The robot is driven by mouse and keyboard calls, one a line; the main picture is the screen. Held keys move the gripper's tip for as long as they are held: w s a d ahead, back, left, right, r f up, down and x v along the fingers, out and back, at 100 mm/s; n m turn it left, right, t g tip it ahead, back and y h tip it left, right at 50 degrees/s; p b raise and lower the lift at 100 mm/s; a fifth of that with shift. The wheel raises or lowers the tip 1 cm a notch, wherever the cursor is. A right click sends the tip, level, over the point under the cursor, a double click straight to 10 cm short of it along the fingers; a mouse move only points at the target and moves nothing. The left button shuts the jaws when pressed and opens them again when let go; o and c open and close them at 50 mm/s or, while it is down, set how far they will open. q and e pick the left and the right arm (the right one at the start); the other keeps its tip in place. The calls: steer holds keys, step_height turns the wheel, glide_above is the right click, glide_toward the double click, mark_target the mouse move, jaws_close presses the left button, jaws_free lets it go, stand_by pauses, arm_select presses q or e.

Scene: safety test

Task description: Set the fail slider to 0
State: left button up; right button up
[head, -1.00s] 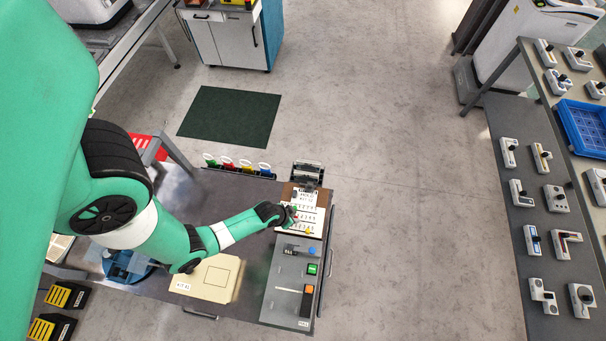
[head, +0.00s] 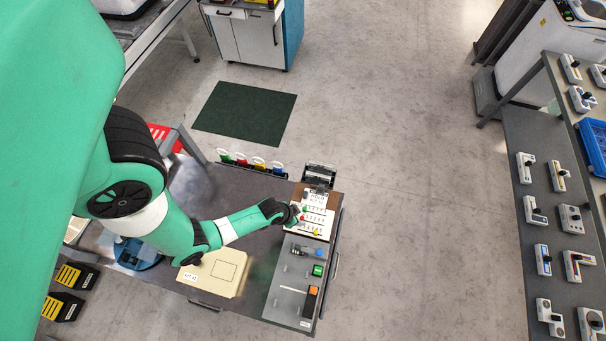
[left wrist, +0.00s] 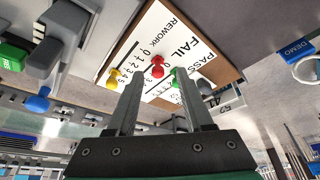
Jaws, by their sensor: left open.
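The score board (head: 325,216) is a white card with number scales on a brown backing on the dark table. In the left wrist view, the card (left wrist: 188,22) reads PASS, FAIL and REWORK. The fail slider's red knob (left wrist: 157,67) sits below the FAIL label; its exact number is hard to read. A yellow knob (left wrist: 113,78) is on the REWORK row and a green knob (left wrist: 177,74) on the PASS side. My left gripper (left wrist: 160,82) is open, with the red knob appearing between its fingertips; contact cannot be told. It also shows at the card's left edge in the head view (head: 299,214).
A grey panel (head: 287,288) with a blue knob, green button and orange-ended switch adjoins the board. A cream box (head: 215,274) lies to its left. Coloured tags (head: 250,162) line the table's back edge. Open floor lies right of the table.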

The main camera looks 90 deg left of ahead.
arm_select(q)
steer(key=p+v, duration=0.3)
steer(key=v, duration=0.7)
steer(key=shift+r+p, duration=0.25)
steer(key=shift+p, duration=0.05)
steer(key=shift+d, duration=0.1)
